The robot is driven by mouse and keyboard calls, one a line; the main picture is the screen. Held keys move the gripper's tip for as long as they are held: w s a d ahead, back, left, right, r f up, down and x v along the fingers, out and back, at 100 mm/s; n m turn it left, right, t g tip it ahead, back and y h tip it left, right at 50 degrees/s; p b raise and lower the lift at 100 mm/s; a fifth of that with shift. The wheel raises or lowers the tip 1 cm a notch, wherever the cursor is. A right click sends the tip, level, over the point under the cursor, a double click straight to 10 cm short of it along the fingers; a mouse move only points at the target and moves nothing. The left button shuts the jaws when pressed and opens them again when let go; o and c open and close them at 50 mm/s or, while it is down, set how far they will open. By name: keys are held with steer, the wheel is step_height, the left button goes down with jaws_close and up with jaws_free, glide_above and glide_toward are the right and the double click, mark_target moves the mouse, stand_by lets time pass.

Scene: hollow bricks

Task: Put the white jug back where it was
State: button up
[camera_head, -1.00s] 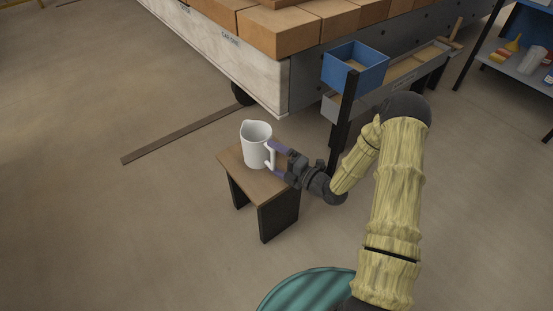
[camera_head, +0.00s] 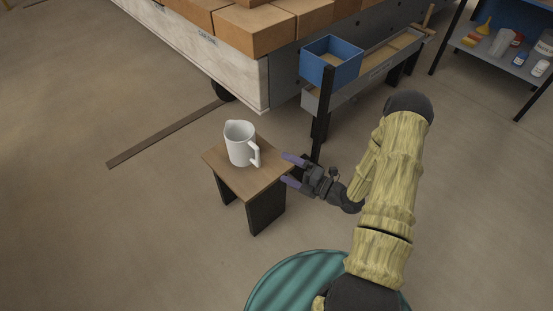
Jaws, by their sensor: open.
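The white jug (camera_head: 239,145) stands upright on a small wooden stool (camera_head: 262,184) with dark legs. Its handle is on its right side, facing my gripper. My gripper (camera_head: 291,170) is at the right edge of the stool, clear of the jug's handle. Its two purple-tipped fingers are spread apart with nothing between them.
A blue bin (camera_head: 331,62) sits on a dark post behind my gripper, next to a grey trough (camera_head: 372,76). A trailer bed (camera_head: 205,52) carries brown bricks (camera_head: 255,30). A shelf (camera_head: 508,66) with bottles stands at far right.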

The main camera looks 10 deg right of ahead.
steer(key=shift+s+d, duration=0.35)
steer(key=shift+d, duration=0.05)
steer(key=shift+w, duration=0.1)
steer(key=w+d+r+m+g+h, duration=0.2)
steer(key=d+r+m+g+h, duration=0.25)
steer(key=r+m+h, duration=0.6)
steer(key=s+a+r+m+g+h, duration=0.1)
steer(key=s+r+m+g, duration=0.1)
steer(key=s+m, duration=0.6)
steer(key=s+a+r+m+g+h, duration=0.1)
steer(key=s+r+m+g+h, duration=0.1)
steer(key=s+r+m, duration=0.3)
steer(key=s+m, duration=0.2)
steer(key=m, duration=0.2)
steer(key=shift+s, duration=0.4)
